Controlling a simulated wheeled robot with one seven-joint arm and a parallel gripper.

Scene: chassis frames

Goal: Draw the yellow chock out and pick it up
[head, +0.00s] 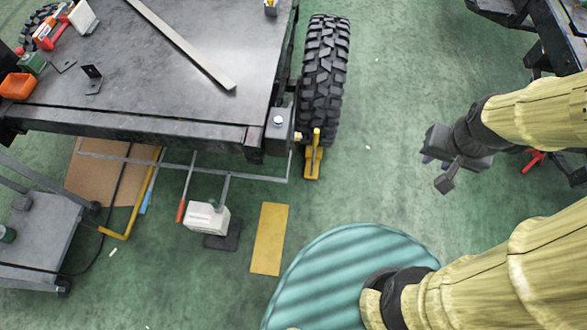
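The yellow chock (312,163) is on the green floor against the near side of the black knobbly tyre (324,85), at the right side of the dark chassis frame. It has a flat foot and an upright part beside the tread. Whether it touches the tyre is hard to tell. My gripper (437,171) is in the air to the right of the chock, well apart from it. Its dark fingers look spread, with floor showing between them and nothing held.
The chassis deck (160,60) overhangs left of the tyre. A thin grey bar (240,176) runs low, left of the chock. A yellow plate (269,238), a white box (207,219) and a grey cart (40,235) stand nearer. Floor between chock and gripper is clear.

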